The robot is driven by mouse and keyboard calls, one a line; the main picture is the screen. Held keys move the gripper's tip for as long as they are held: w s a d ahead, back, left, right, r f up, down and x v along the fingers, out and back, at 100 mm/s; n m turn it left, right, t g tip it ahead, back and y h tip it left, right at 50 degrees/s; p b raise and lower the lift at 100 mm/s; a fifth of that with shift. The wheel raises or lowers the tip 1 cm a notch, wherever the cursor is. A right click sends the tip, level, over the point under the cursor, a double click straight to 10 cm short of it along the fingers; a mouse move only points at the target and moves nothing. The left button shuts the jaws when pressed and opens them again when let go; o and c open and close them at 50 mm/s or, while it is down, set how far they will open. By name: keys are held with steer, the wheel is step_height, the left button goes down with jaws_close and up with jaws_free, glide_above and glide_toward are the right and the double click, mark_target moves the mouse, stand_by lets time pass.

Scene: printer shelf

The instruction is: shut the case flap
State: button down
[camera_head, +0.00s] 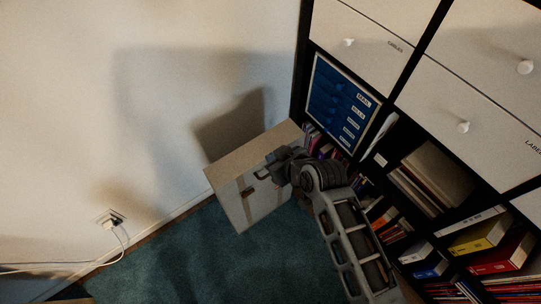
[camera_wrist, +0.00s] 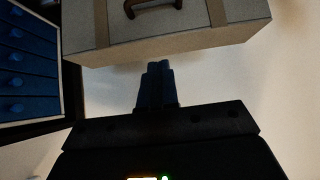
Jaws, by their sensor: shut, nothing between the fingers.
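The case (camera_head: 238,209) is a pale box with brown straps and a dark handle (camera_head: 262,173), standing by the wall left of the shelf. Its strapped face and a plain face (camera_head: 245,152) show. In the wrist view the case (camera_wrist: 222,36) fills the top, with its handle (camera_wrist: 152,6) at the upper edge. I cannot pick out a separate flap or tell how far it is open. My gripper (camera_head: 275,160) overlaps the case near the handle in the head view. In the wrist view my gripper (camera_wrist: 158,66) is shut and empty, its tips near the case's edge; contact is unclear.
The black-framed shelf stands at right with white drawers (camera_head: 440,98), a blue drawer unit (camera_head: 337,105), books and coloured boxes (camera_head: 480,238). The blue unit also shows in the wrist view (camera_wrist: 28,65). A wall socket with a cable (camera_head: 112,221) is at left. Green carpet (camera_head: 200,265) lies clear in front.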

mark_target(260, 164)
step_height(260, 164, down, 10)
steer(key=s+d+t+y+b, duration=0.1)
steer(key=t+y+b, duration=0.2)
steer(key=b, duration=2.2)
steer(key=shift+s+r+t+y, duration=0.2)
steer(key=shift+t+y, duration=0.1)
steer(key=shift+t, duration=0.9)
steer(key=shift+f+b, duration=0.2)
steer(key=shift+b, duration=0.25)
steer(key=shift+r, duration=0.1)
